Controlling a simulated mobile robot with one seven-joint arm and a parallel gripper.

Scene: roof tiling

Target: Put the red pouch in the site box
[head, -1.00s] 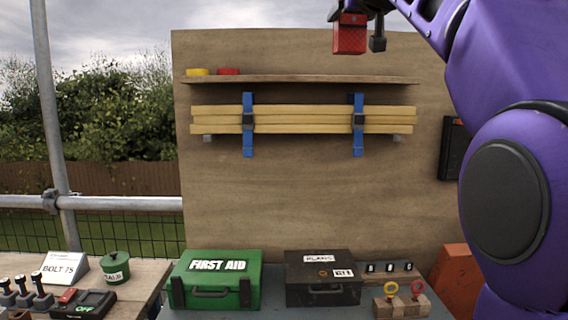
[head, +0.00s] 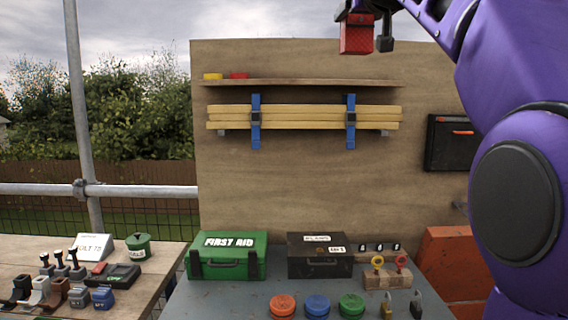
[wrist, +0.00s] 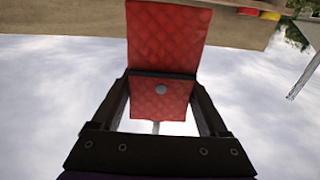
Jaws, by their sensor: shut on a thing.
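The red pouch (head: 356,38), quilted, hangs in my gripper (head: 358,14) at the top of the head view, high in front of the board. In the wrist view my gripper (wrist: 162,76) is shut on the red pouch (wrist: 168,36), which sits between the two dark fingers; a round stud shows on its lower part. No box is clearly marked as the site box. A black box (head: 318,267) with white labels, one like "PLANS", stands closed on the grey bench, well below the pouch. A green FIRST AID box (head: 228,268) stands closed left of it.
Red, blue and green round discs (head: 317,306) lie at the grey bench's front. A wooden block with ring keys (head: 388,279) and padlocks (head: 415,303) stand right. The left table (head: 140,293) holds levers and a green pot. A shelf (head: 300,82) juts from the board.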

